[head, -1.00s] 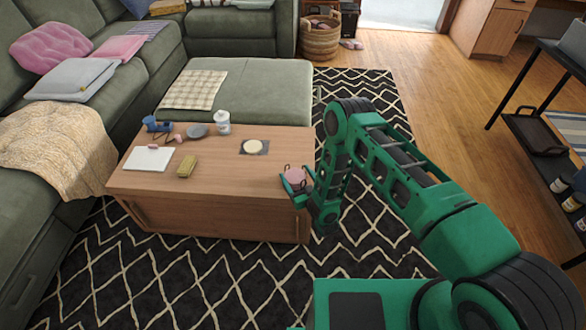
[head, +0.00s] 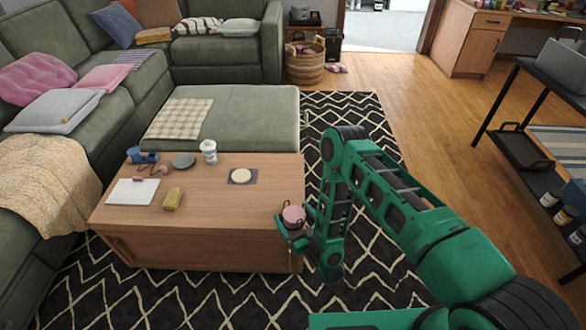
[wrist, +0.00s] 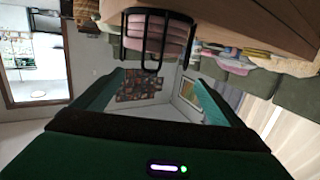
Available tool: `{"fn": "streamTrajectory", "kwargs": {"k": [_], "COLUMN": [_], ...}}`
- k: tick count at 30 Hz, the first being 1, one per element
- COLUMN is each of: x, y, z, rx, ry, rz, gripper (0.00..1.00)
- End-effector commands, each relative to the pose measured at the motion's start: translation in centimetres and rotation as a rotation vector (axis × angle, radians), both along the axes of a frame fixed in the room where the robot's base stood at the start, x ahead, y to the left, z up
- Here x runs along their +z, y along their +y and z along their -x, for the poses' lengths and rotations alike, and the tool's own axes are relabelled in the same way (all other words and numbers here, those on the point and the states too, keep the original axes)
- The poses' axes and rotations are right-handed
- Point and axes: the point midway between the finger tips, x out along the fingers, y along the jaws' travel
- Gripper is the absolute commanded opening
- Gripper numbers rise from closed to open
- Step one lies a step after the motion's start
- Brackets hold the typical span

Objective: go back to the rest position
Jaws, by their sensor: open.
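My gripper (head: 294,230) is at the right edge of the wooden coffee table (head: 215,215), beside a small black wire holder with round pink pieces in it (head: 293,215). The jaws are open. In the wrist view the two green fingers (wrist: 155,85) stand wide apart with nothing between them. The wire holder (wrist: 157,35) shows just beyond them, at the top of that view. I cannot tell whether a finger touches it. My green arm is bent and reaches in from the lower right.
On the table lie a white sheet (head: 132,191), a yellow sponge-like block (head: 173,199), a grey dish (head: 184,161), a white cup (head: 209,151) and a cream disc on a dark square (head: 241,176). A dark shelf (head: 520,148) stands at right.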

Motion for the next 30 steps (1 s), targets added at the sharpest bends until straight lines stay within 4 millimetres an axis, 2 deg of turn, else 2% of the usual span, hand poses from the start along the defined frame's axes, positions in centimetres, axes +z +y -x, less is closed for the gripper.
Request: {"fn": "streamTrajectory", "kwargs": {"k": [5,8,14,21,25,30], "x": [0.2,0.8,3.9,9.0,12.1,16.3], "y": [-0.1,-0.5,-3.2,-9.1,-12.9,-18.2], "z": [-0.3,-1.4,-6.4,-11.7,-13.4,-14.1], "rx": [-0.002,-0.01,-0.062,-0.159,-0.22,-0.308], "ry": [0.0,0.011,0.081,0.21,0.283,0.386], "rz": [0.002,0.015,0.087,0.191,0.237,0.285], "gripper": [0.91,0.91,0.91,0.91,0.91,0.91]}}
